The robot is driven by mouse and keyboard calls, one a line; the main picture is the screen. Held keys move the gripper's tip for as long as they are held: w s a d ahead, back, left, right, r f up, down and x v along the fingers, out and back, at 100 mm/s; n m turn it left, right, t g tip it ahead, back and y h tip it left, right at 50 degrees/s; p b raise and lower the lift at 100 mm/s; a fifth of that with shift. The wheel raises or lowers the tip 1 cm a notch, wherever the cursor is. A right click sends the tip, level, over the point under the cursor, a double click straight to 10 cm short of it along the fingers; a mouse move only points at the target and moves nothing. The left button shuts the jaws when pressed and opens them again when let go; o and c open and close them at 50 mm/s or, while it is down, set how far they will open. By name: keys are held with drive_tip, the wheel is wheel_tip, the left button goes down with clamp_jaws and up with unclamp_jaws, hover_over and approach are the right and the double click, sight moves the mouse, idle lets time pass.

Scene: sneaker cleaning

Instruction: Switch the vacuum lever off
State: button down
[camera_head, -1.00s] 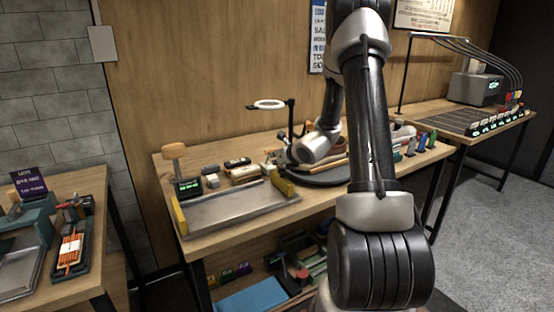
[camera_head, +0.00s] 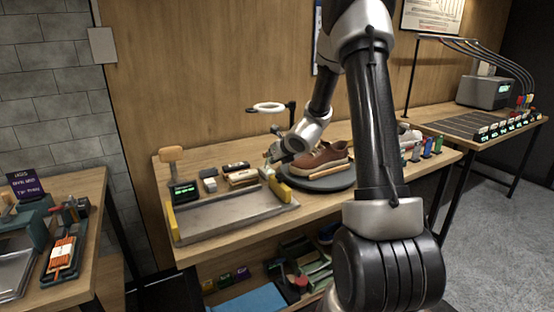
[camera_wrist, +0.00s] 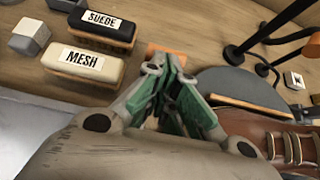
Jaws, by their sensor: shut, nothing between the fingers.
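My gripper (camera_head: 270,159) is above the back of the workbench, left of the brown sneaker. In the wrist view its green-padded fingers (camera_wrist: 169,75) are together and hold nothing. An orange-brown piece (camera_wrist: 166,48) shows just beyond the fingertips; I cannot tell whether they touch it. A wood-topped upright handle (camera_head: 171,156) stands at the bench's left end, behind a box with a green display (camera_head: 184,190). No lever is labelled as the vacuum's, so I cannot tell which part it is.
A brown sneaker (camera_head: 320,157) sits on a dark round turntable (camera_head: 325,184). A metal tray (camera_head: 235,214) with yellow ends lies in front. Brushes labelled MESH (camera_wrist: 84,64) and SUEDE (camera_wrist: 102,22) lie near the gripper. A ring lamp (camera_head: 267,107) stands behind.

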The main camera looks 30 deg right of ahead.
drive_tip(key=shift+w+r, duration=0.55)
drive_tip(key=shift+w, duration=0.3)
drive_tip(key=shift+w+r, duration=0.55)
drive_tip(key=shift+w, duration=0.4)
drive_tip(key=shift+w+a+r, duration=0.1)
drive_tip(key=shift+w+r, duration=0.05)
drive_tip(key=shift+w, duration=0.55)
drive_tip(key=shift+w+r, duration=0.1)
drive_tip(key=shift+w, duration=0.6)
drive_tip(key=shift+r, duration=0.1)
idle(0.4)
